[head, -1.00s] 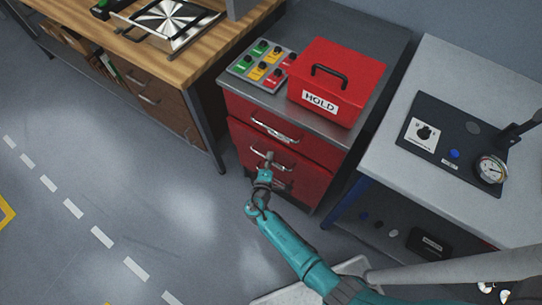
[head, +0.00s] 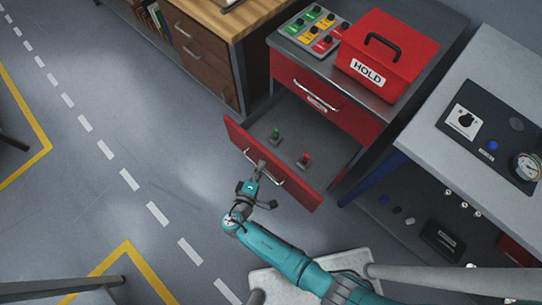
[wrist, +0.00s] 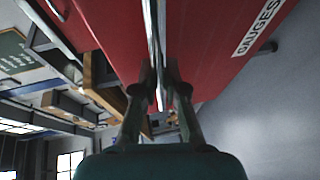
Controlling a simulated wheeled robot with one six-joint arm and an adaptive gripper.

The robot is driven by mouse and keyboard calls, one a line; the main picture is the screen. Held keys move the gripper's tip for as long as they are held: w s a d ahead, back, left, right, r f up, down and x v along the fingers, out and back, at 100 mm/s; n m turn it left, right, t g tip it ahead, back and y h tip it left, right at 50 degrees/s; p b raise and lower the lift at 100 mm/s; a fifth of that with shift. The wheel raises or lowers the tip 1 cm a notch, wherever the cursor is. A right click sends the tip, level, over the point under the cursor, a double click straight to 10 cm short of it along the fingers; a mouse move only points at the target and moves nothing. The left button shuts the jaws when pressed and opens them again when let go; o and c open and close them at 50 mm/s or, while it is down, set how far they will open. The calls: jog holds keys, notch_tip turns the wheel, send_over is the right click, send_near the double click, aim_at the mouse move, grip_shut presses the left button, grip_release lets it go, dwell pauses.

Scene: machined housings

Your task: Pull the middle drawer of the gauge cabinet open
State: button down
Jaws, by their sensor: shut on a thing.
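The red gauge cabinet (head: 352,113) stands at centre right, with its middle drawer (head: 228,124) pulled well out toward me. Inside the drawer sit a green-topped gauge (head: 277,135) and a red-topped gauge (head: 304,160). My gripper (head: 261,168) is shut on the silver handle (head: 278,182) of that drawer. In the wrist view the two fingers (wrist: 160,85) close around the handle bar (wrist: 156,40) in front of the red drawer front (wrist: 205,45), which carries a GAUGES label. The lowest drawer is hidden behind the open one.
A wooden bench (head: 255,18) is at upper left, a grey table (head: 430,140) with a gauge panel at right. Floor (head: 150,110) left of the drawer is clear.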

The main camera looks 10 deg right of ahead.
jog(key=shift+s+a, duration=0.5)
jog(key=shift+a, duration=0.2)
jog(key=shift+s+a, duration=0.5)
jog(key=shift+a, duration=0.15)
jog(key=c, duration=1.2)
grip_release()
jog(key=v, duration=0.7)
jog(key=shift+s, duration=0.2)
jog(key=shift+a, duration=0.1)
